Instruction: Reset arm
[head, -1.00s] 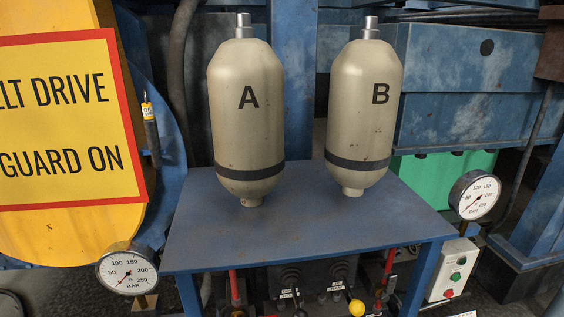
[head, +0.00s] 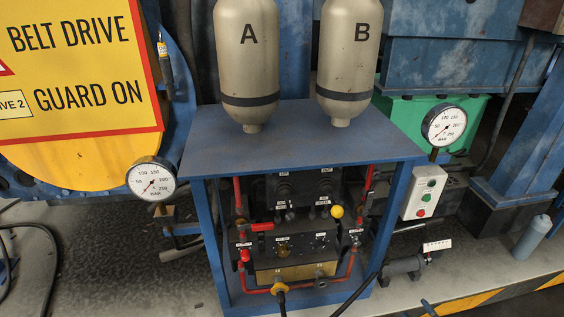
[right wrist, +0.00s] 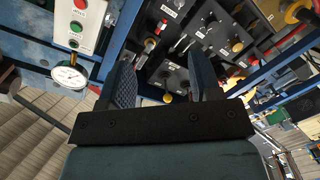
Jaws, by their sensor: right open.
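My right gripper (right wrist: 165,72) shows in the right wrist view with its two dark, ridged fingers spread apart and nothing between them. Beyond the fingers is a control panel (right wrist: 225,38) with knobs, levers and labels. In the head view, this panel (head: 290,245) sits under the blue table, framed by red pipes. A small blue piece at the bottom edge of the head view may be part of my right gripper, but I cannot tell. My left gripper is in neither view.
Tanks A (head: 248,60) and B (head: 348,60) stand on the blue table (head: 300,145). Gauges flank it at left (head: 151,180) and right (head: 443,126). A white button box (head: 424,193) is at right. A black hose (head: 355,295) runs along the front.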

